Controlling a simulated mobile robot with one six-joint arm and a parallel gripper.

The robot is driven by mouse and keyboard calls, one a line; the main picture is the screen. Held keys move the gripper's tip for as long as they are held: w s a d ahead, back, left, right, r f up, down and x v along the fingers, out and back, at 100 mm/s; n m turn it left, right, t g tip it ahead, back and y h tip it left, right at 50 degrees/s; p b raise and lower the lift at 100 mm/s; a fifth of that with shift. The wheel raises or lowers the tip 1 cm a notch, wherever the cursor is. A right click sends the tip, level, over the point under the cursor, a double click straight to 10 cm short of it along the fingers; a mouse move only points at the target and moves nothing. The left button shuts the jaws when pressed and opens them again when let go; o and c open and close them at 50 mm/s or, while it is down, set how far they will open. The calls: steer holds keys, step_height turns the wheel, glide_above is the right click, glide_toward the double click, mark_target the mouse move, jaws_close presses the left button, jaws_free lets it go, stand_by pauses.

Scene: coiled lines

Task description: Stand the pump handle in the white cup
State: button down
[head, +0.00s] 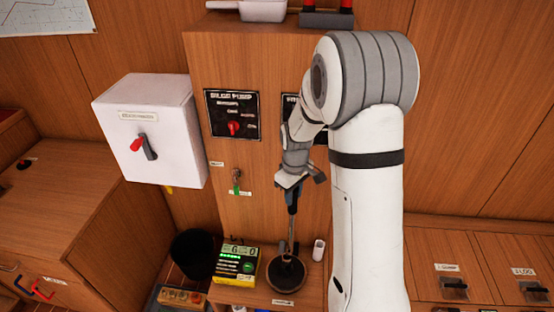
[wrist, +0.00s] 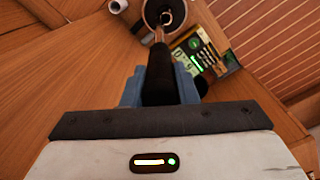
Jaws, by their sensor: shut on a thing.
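The pump handle has a black grip (wrist: 160,76) and a thin metal rod (head: 291,232) pointing down. My gripper (head: 291,197) is shut on the black grip, which lies between its blue fingers in the wrist view. The rod runs down to a dark round holder (head: 287,275) on the low wooden ledge. In the wrist view the rod's end shows a ring or hook against the holder's opening; I cannot tell whether it is inside or above. The small white cup (head: 318,250) stands on the ledge just right of the holder; it also shows at the wrist view's top edge (wrist: 118,5).
A yellow box with green lights (head: 236,264) stands left of the holder. The wooden cabinet (head: 270,165) with the bilge pump panel (head: 232,114) rises close behind. A white switch box (head: 150,130) juts out at left. A black bin (head: 195,254) is lower left.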

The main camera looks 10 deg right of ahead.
steer(key=w+d+f+m+p, duration=0.1)
steer(key=w+d+f+m, duration=0.1)
steer(key=d+m, duration=0.3)
steer(key=w+d+f+m+p, duration=0.1)
steer(key=w+d+f+m, duration=0.1)
steer(key=d+m, duration=0.3)
steer(key=shift+w+d+f+m, duration=0.4)
steer(key=shift+d+f, duration=0.5)
steer(key=shift+d, duration=1)
stand_by(0.4)
step_height(320, 180, down, 6)
steer(key=b, duration=0.5)
stand_by(2.0)
steer(key=c, duration=0.7)
jaws_free()
steer(key=shift+s, duration=0.1)
steer(key=shift+o, duration=0.2)
steer(key=shift+r, duration=0.1)
